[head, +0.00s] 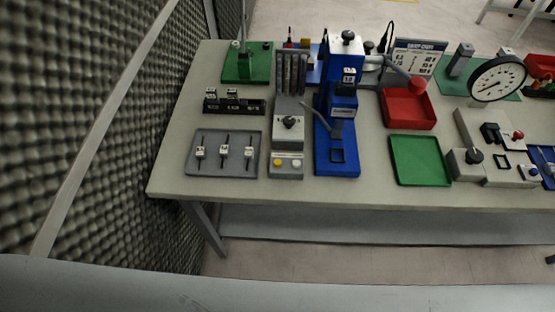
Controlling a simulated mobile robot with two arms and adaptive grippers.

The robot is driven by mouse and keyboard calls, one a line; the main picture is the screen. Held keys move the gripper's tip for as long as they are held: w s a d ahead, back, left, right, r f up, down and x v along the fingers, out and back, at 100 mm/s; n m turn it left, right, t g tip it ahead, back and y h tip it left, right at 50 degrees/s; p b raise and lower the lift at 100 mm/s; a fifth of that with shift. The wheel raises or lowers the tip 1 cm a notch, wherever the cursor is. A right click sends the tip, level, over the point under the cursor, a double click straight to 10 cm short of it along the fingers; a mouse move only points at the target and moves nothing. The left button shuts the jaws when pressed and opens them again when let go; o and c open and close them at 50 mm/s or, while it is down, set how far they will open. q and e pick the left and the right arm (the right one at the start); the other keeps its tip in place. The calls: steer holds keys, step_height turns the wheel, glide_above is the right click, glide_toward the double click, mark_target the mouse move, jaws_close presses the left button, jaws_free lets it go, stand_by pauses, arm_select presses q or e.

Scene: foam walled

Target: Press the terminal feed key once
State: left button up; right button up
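A grey feeder unit (289,125) with upright slots and a dark knob stands on the table, left of the blue press (338,140). I cannot read any label that tells which one is the terminal feed key. Both buttons are uncovered and nothing touches them. Neither of my grippers is in view.
A grey tray (188,166) with several small tagged parts lies left of the button box. A green tray (420,172) and a red bin (406,122) are right of the press. A dial gauge (497,79) stands further right. A foam wall (95,130) rises beside the table's left edge.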

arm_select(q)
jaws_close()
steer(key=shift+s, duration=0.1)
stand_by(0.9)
